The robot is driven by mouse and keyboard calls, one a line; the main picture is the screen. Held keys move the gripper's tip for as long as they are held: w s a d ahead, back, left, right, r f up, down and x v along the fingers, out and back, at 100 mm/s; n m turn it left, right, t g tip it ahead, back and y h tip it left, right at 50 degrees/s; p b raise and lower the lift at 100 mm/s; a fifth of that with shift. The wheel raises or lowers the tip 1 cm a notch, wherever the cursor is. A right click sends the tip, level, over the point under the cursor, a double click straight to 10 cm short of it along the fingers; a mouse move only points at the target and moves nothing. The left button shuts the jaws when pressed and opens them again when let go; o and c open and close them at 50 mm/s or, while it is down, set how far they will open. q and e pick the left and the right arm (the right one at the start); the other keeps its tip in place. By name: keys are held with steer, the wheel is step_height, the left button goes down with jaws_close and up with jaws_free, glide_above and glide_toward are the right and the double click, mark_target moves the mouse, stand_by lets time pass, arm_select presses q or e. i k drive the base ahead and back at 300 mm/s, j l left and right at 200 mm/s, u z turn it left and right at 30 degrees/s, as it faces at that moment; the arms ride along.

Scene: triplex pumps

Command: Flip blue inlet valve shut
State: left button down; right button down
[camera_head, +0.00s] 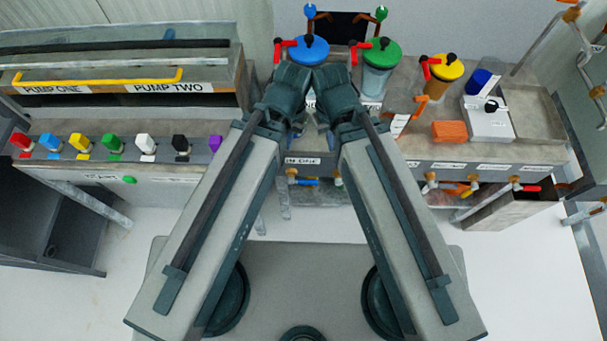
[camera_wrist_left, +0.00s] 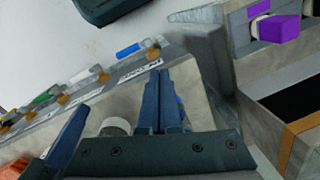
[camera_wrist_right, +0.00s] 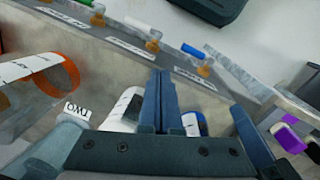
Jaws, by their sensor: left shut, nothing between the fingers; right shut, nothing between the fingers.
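The blue inlet valve handle (camera_wrist_left: 128,51) shows in the left wrist view, on an orange fitting along the edge of the labelled bench front. It also shows in the right wrist view (camera_wrist_right: 193,51), ahead of the fingertips and apart from them. My right gripper (camera_wrist_right: 161,75) is shut and empty, beside the left one. In the head view the two wrists are close together, in front of the blue-lidded tank (camera_head: 301,50).
Other valves, including a red-handled one (camera_head: 527,188), line the bench front to the right. Green-lidded (camera_head: 377,52) and yellow-lidded (camera_head: 448,67) tanks stand behind. The pump panel (camera_head: 110,185) with several coloured switches is at left.

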mark_target(308, 182)
steer(key=k+l, duration=0.3)
steer(key=l, duration=0.15)
steer(key=k+l, duration=0.3)
steer(key=l, duration=0.15)
steer(key=i+l+u, duration=0.05)
